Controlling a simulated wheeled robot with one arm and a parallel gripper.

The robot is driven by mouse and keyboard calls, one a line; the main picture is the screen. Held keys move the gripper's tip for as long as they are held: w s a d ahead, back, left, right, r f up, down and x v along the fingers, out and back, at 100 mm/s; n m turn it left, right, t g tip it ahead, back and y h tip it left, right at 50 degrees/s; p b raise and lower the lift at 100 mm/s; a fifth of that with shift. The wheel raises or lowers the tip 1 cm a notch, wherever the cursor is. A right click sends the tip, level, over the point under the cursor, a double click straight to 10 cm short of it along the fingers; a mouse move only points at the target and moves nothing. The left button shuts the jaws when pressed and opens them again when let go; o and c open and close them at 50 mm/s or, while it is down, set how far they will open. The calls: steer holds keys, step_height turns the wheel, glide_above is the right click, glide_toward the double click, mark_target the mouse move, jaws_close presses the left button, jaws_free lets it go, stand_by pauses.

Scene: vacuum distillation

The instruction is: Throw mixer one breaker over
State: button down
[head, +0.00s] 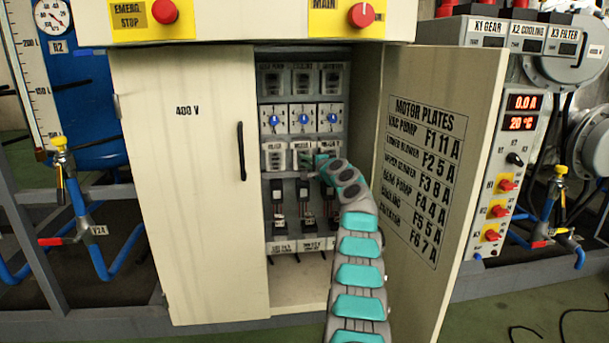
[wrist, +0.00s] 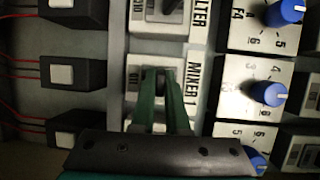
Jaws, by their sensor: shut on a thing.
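The mixer one breaker (wrist: 160,72) is a small switch on a pale plate, with the label MIXER 1 (wrist: 191,90) beside it in the wrist view. My gripper (wrist: 160,76) is shut on its toggle, with a green finger on either side. The fingers cover most of the toggle, so I cannot tell which way it stands. In the head view my gripper (head: 312,160) reaches into the open cabinet at the breaker row, and my wrist hides the right end of that row.
The filter breaker (wrist: 165,12) sits directly beside this one. Blue dials (head: 303,119) are above the row, and black blocks with wires (head: 304,192) below. The cabinet's right door (head: 440,130) stands open close beside my arm; the left door (head: 185,220) flanks the opening.

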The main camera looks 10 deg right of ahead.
steer(key=t+b, duration=0.1)
steer(key=b, duration=0.1)
steer(key=f+n+t+y+b, duration=0.1)
steer(key=b, duration=0.1)
steer(key=shift+f+t+b, duration=0.3)
steer(key=shift+b, duration=0.1)
steer(key=shift+d+n+t+y+p, duration=0.1)
steer(key=shift+n+t+y+p, duration=0.2)
steer(key=shift+n+t+p, duration=0.15)
steer(key=shift+w+f+t+y+p, duration=0.15)
steer(key=shift+f+t+y+p, duration=0.05)
steer(key=shift+t+y+p, duration=0.1)
steer(key=c, duration=1.2)
jaws_free()
